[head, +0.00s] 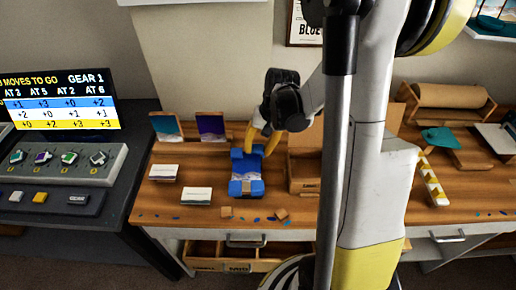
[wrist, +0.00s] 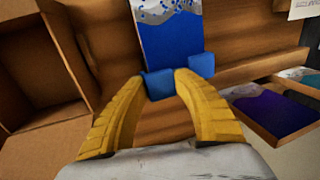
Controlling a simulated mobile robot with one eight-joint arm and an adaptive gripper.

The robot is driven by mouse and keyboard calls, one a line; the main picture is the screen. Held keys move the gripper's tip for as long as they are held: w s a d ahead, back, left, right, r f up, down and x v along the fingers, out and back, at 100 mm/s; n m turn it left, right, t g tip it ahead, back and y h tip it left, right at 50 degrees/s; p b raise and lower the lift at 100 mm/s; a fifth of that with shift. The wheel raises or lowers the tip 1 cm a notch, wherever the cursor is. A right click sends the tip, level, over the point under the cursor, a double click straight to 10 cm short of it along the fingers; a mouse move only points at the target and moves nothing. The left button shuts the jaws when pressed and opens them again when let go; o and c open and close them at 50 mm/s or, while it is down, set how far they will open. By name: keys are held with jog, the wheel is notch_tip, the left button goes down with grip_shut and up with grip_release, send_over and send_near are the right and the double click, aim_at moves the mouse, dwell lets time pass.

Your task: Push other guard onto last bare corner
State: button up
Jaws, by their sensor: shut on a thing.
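A small panel (head: 246,166) with a blue and white face lies on the wooden bench and has blue guards at its corners. It also shows in the wrist view (wrist: 170,35). My gripper (head: 262,143) reaches down at the panel's far edge. In the wrist view its yellow fingers (wrist: 160,88) are shut on one blue guard (wrist: 159,85), at the panel's far right corner in the head view. I cannot tell how fully that guard sits on the corner. The other far guard (wrist: 199,66) is just beyond the finger on the right in the wrist view.
An open cardboard box (head: 303,186) stands right of the panel; it also shows in the wrist view (wrist: 45,75). Two pictures (head: 211,126) lean behind, and white cards (head: 196,196) stand left. Blue scraps and a small brown block (head: 281,213) lie near the front edge.

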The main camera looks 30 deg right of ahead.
jog(key=shift+f, duration=0.25)
jog(key=shift+f+b, duration=0.3)
jog(key=shift+b, duration=0.15)
jog(key=shift+a, duration=0.15)
dwell(0.4)
jog(key=o, duration=0.9)
jog(key=p+v, duration=0.2)
jog(key=a+p+v, duration=0.1)
jog(key=p+v, duration=0.1)
jog(key=v, duration=0.1)
jog(key=w+p+v, duration=0.1)
jog(key=p+v, duration=0.1)
jog(key=shift+s+a+r, duration=0.15)
jog(key=shift+a+r, duration=0.05)
jog(key=shift+r, duration=0.4)
